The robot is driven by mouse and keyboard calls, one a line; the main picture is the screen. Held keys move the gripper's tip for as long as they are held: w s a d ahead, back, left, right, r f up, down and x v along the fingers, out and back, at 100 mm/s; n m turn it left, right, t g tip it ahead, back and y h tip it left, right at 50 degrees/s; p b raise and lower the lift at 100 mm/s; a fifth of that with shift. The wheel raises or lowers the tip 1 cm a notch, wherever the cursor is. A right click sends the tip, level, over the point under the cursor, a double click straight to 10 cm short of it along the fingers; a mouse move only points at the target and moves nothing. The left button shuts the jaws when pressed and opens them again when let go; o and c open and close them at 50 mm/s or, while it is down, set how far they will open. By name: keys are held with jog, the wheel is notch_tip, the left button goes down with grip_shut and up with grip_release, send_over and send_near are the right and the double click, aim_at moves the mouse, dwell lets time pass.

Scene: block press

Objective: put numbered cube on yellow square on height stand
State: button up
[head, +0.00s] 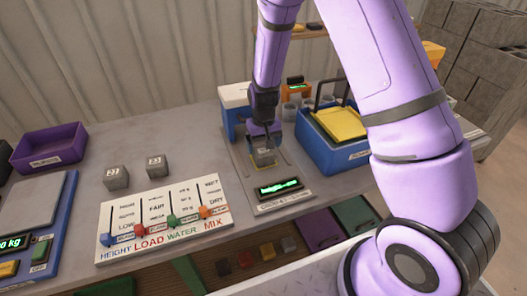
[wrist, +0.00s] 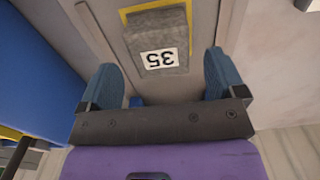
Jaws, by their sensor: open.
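A grey cube (head: 263,157) sits on the height stand (head: 247,178), below my gripper (head: 265,135). In the wrist view the cube (wrist: 158,38) has a white label reading 35, upside down in the picture. Edges of the yellow square (wrist: 135,10) show around the cube's far side, so it rests at least partly on it. My gripper (wrist: 159,62) is open, its two blue fingers apart and the cube beyond them, not held. Two more numbered grey cubes stand on the table, one at the left (head: 116,177) and one beside it (head: 155,165); their numbers are hard to read.
A slider panel (head: 165,218) marked height, load, water and mix lies in front of the loose cubes. A purple tray (head: 48,150) and a scale (head: 35,205) are at the left. A blue bin (head: 322,150) with a yellow item stands close right of the stand.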

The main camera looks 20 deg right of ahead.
notch_tip(320, 180, up, 9)
notch_tip(320, 180, up, 11)
jog(key=t, duration=0.1)
send_over(264, 151)
jog(key=s+d, duration=0.2)
jog(key=s, duration=0.2)
jog(key=s+d+r+t, duration=0.2)
jog(key=s+r, duration=0.6)
jog(key=s, duration=0.4)
jog(key=s+d+r+t, duration=0.2)
jog(key=s+d+r, duration=0.1)
jog(key=s+r, duration=0.6)
jog(key=s, duration=0.4)
